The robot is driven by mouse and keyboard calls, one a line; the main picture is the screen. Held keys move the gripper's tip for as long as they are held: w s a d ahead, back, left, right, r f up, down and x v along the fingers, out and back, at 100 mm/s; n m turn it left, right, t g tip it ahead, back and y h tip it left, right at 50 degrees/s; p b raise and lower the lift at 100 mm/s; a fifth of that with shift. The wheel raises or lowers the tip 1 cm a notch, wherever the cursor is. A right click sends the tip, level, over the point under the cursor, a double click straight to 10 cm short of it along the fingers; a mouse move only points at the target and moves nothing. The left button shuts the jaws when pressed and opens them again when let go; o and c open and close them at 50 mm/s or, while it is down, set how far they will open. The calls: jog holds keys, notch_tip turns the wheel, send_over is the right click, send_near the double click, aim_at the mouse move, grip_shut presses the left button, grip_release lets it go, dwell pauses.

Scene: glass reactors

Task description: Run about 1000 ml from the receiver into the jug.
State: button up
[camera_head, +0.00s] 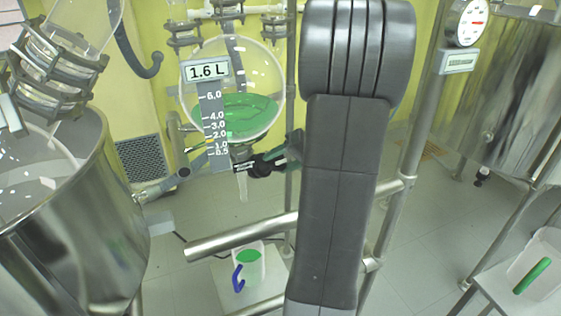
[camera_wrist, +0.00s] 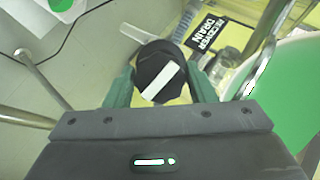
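The receiver (camera_head: 262,75) is a round glass flask with green liquid in its lower part; its tag reads 1.6 L. My gripper (camera_head: 272,162) is at the drain valve below it. In the wrist view its two teal fingers are closed around the black valve knob (camera_wrist: 152,62), which has a white bar lying diagonally. A sign (camera_wrist: 207,32) beside it reads RECEIVER DRAIN. The outlet (camera_head: 243,186) points down above the jug (camera_head: 246,272), a clear vessel with a blue handle and green liquid inside. I cannot make out a stream between them.
A steel vessel (camera_head: 75,235) stands at the left and another (camera_head: 505,80) at the right. A horizontal metal rail (camera_head: 240,236) crosses in front, above the jug.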

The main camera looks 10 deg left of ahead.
jog(key=shift+o, duration=1.4)
jog(key=v, duration=0.7)
jog(key=shift+d+r+b, duration=0.15)
jog(key=shift+d+b, duration=0.05)
jog(key=shift+b, duration=0.1)
jog(key=shift+a, duration=0.1)
jog(key=x, duration=0.7)
jog(key=shift+a+f+p, duration=0.2)
jog(key=shift+f+p, duration=0.05)
jog(key=shift+p, duration=0.05)
jog(key=shift+d+r+n, duration=0.1)
jog(key=shift+n, duration=0.2)
